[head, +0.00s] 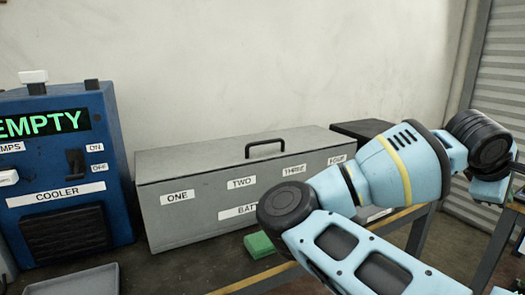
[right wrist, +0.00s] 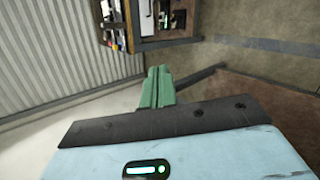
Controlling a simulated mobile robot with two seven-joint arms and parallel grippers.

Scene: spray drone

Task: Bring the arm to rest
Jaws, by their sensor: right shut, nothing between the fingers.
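My right arm (head: 390,165) is raised and bent across the right side of the head view, in front of the bench. My right gripper (right wrist: 157,88) shows in the right wrist view, its two green fingers shut together with nothing between them. In the head view I cannot make out its fingers clearly. My left arm and gripper are not in view.
A grey battery box (head: 210,190) labelled ONE to FOUR stands on the bench behind my right arm. A blue cooler (head: 65,170) with an EMPTY display is at left. A green block (head: 258,245) and grey tray (head: 85,282) lie in front. The right wrist view shows shelving (right wrist: 165,42).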

